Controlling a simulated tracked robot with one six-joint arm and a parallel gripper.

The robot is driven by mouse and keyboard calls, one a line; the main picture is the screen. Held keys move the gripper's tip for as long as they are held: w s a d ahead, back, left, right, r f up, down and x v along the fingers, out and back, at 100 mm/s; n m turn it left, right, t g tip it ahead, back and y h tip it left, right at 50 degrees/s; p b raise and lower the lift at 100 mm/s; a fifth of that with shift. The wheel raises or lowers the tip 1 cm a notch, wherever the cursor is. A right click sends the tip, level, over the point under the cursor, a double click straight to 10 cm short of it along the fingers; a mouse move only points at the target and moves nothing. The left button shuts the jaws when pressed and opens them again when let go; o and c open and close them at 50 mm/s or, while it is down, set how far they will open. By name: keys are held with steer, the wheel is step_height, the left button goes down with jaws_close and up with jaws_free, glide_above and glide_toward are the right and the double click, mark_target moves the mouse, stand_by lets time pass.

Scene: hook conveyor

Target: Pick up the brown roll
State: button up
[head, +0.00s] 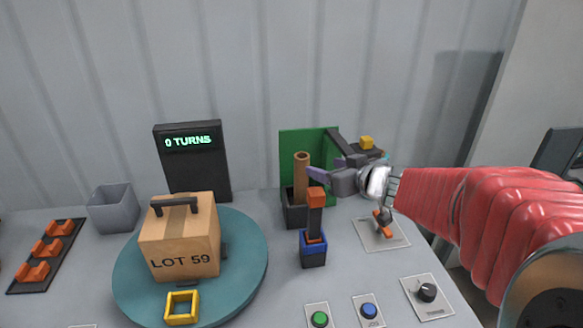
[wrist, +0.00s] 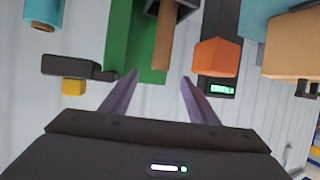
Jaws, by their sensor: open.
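The brown roll (head: 301,168) stands upright in a dark square holder (head: 296,212) in front of a green panel (head: 308,143) in the head view. In the wrist view the brown roll (wrist: 165,38) hangs from the top of the upside-down picture, its end near the gap between my fingertips. My gripper (head: 326,168) is open, just to the right of the roll's upper part, with purple-grey fingers. In the wrist view my gripper (wrist: 160,77) shows nothing held between its fingers. I cannot tell how far the roll is from the fingers in depth.
An orange-topped dark handle (head: 315,200) stands in a blue holder just below my gripper. A dark bar (head: 340,143) and yellow block (head: 367,142) lie behind it. A box marked LOT 59 (head: 180,240) sits on a teal turntable (head: 240,262). Buttons line the front.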

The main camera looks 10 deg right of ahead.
mark_target(306, 162)
steer(key=shift+x, duration=4.2)
steer(key=shift+w+a+f, duration=0.1)
steer(key=shift+x, duration=2.45)
steer(key=shift+a, duration=0.1)
steer(key=shift+c, duration=0.6)
jaws_close()
